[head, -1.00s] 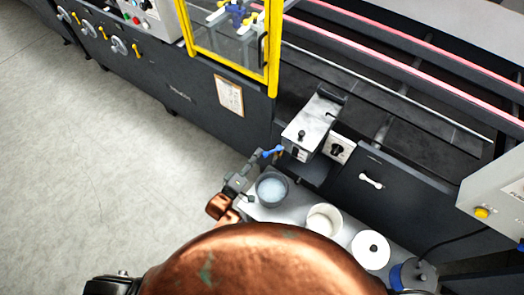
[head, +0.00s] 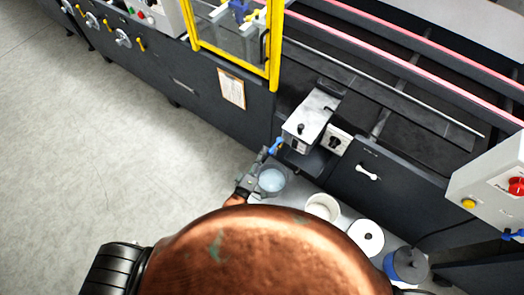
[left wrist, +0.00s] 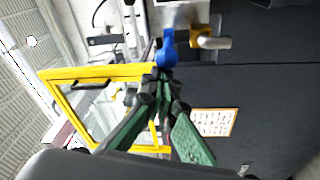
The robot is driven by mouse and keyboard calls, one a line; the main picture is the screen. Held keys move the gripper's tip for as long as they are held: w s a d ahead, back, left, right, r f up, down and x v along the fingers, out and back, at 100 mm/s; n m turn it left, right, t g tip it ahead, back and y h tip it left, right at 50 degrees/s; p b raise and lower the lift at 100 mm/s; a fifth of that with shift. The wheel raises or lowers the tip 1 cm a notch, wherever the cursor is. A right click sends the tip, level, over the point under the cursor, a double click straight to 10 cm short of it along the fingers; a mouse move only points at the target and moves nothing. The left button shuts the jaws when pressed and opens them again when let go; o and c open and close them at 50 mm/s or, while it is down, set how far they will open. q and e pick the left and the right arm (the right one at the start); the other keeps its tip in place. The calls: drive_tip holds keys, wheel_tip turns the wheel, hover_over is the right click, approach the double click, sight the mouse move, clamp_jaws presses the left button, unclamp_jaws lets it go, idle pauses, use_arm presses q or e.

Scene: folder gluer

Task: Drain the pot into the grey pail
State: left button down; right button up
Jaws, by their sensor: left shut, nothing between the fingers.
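The glue pot (head: 310,118) is a pale metal box with a black knob on its lid, at the machine's edge. Its blue valve lever (head: 277,146) sticks out at the near left; in the left wrist view the blue lever (left wrist: 167,48) is beside a brass valve (left wrist: 200,38). The grey pail (head: 284,183) stands below on the bench with pale contents. My left gripper (head: 266,154) is shut and empty, its tips at the lever; contact is unclear. Its dark green fingers (left wrist: 165,78) also show in the left wrist view. My right gripper is out of view.
On the bench (head: 345,214), right of the pail, stand a white tub (head: 322,207), a white round container (head: 366,238) and a blue-and-grey container (head: 408,265). A yellow-framed guard (head: 273,50) rises at the back. The floor on the left is clear.

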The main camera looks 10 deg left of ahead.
use_arm(q)
drive_tip(key=shift+a, duration=0.1)
idle(0.3)
drive_tip(key=a+r+p+v, duration=0.1)
drive_tip(key=v, duration=0.8)
drive_tip(key=s+a+f+m+g+y, duration=0.1)
drive_tip(key=s+a+f+m+g, duration=0.2)
drive_tip(key=f, duration=0.7)
drive_tip(key=s+a+f+m+g+y, duration=0.1)
drive_tip(key=s+a+f+m+g, duration=0.2)
drive_tip(key=f, duration=0.8)
drive_tip(key=s+a+f+m+g+y, duration=0.1)
drive_tip(key=s+a+f+g, duration=0.3)
drive_tip(key=f, duration=0.6)
drive_tip(key=s+a+f+m+g+y, duration=0.1)
drive_tip(key=s+a+f, duration=0.3)
drive_tip(key=s, duration=0.6)
drive_tip(key=s+a+f+m+g+y, duration=0.1)
drive_tip(key=s+a+f+g, duration=0.3)
drive_tip(key=s+f, duration=0.4)
drive_tip(key=s+a+f+m+g, duration=0.2)
drive_tip(key=s+f, duration=0.4)
drive_tip(key=s, duration=0.8)
drive_tip(key=a+m, duration=0.1)
drive_tip(key=a, duration=0.1)
drive_tip(key=shift+a+g+y, duration=0.25)
drive_tip(key=shift+g+y, duration=0.15)
